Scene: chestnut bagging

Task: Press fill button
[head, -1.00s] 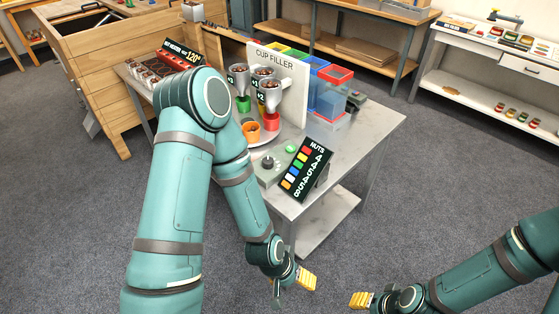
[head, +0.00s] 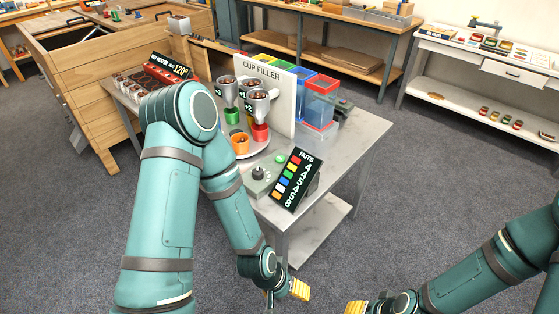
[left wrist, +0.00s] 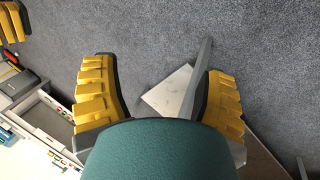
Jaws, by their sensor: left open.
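A small green button (head: 281,158) sits on a grey control box (head: 262,178) with a dark knob (head: 258,173), at the near part of the grey table. The box stands in front of the white cup filler panel (head: 283,92). My left gripper (head: 284,293) hangs low in front of the table, well apart from the button. Its yellow fingers are spread and empty in the left wrist view (left wrist: 160,98), over the carpet. My right gripper (head: 355,307) shows only in part at the bottom edge of the head view.
A black nuts sign (head: 296,180) leans right beside the control box. Orange (head: 240,143), green and red cups stand around the filler's funnels. Coloured bins (head: 320,100) stand behind the panel. The table's right side (head: 350,140) is mostly clear.

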